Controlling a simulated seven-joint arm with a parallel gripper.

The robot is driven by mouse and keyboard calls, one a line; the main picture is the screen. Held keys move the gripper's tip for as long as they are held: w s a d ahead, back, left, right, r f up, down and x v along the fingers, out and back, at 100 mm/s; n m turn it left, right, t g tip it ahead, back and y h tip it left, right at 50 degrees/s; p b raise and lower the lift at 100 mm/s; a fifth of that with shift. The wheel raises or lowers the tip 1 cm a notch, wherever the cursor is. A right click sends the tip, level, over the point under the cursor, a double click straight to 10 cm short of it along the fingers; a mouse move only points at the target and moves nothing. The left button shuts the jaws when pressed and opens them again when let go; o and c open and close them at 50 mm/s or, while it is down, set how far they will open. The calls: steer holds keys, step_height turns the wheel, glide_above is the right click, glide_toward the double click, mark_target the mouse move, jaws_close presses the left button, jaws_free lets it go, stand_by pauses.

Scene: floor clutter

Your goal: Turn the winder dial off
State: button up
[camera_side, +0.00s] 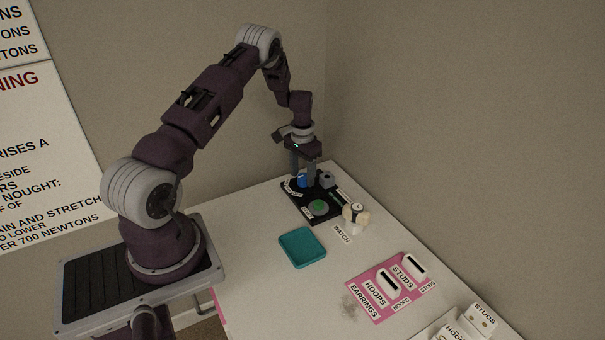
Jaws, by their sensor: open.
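A black panel (296,204) lies at the back of the white table, with small white labels, a round green control (318,207), a blue part (302,181) and a grey knob-like part (327,179). The labels are too small to read, so I cannot tell for sure which part is the winder dial. My gripper (304,182) points down over the far part of the panel, open, with its fingers by the blue part. I cannot tell whether the fingers touch it. The fingers partly hide the panel's far side.
A watch on a cream stand (355,215) is just right of the panel, by a "WATCH" label. A teal tray (302,248) lies in front. A pink board (388,287) with earring holders lies further right, and white stud and hoop holders stand at the near edge.

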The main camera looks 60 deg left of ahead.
jaws_close()
steer(key=shift+n, duration=0.3)
steer(key=n, duration=0.3)
steer(key=shift+d+n, duration=0.1)
steer(key=shift+n, duration=2)
jaws_free()
steer(key=shift+r, duration=0.15)
